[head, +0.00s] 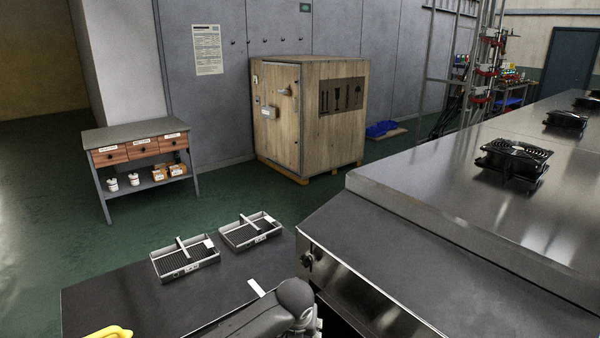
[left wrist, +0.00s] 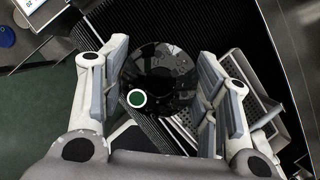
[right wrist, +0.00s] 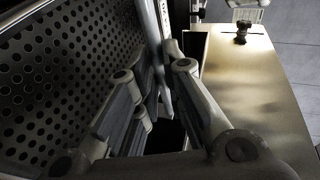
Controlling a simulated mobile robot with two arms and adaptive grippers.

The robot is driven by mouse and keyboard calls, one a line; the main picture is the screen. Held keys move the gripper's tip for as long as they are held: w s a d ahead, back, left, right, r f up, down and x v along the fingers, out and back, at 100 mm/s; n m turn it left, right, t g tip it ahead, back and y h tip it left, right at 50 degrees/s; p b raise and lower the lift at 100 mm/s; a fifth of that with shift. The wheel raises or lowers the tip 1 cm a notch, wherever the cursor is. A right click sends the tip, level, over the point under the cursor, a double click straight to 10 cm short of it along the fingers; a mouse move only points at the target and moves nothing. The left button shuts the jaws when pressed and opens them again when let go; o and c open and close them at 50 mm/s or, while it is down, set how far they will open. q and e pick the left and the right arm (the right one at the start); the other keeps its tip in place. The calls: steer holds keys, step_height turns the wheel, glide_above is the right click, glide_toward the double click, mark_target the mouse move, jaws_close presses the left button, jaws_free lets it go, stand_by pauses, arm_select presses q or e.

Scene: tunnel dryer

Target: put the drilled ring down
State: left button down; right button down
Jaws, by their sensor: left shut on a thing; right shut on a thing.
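In the left wrist view my left gripper (left wrist: 168,85) is shut on a glossy black round part (left wrist: 165,60), which looks like the drilled ring. A green spot with a white rim shows at its lower left; its drilled holes are hard to make out. Dark ribbed surface and a grey tray (left wrist: 262,112) lie beyond it; I cannot tell the height between. In the right wrist view my right gripper (right wrist: 158,90) is shut on a thin upright metal part (right wrist: 171,65), mostly hidden by the fingers. Neither gripper shows in the head view.
Two grey trays (head: 186,262) (head: 250,232) stand on a dark table (head: 110,300). A steel machine top (head: 440,175) with black fans (head: 515,158) fills the right. A perforated panel (right wrist: 60,80) is close to the left of my right gripper. A wooden cabinet (head: 335,130) stands behind.

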arm_select(q)
steer(key=shift+w+r, duration=0.1)
steer(key=shift+r, duration=0.15)
steer(key=shift+d+f, duration=0.1)
steer(key=shift+f, duration=4.9)
steer(key=shift+f, duration=0.15)
steer(key=c, duration=0.8)
jaws_free()
steer(key=shift+f, duration=0.15)
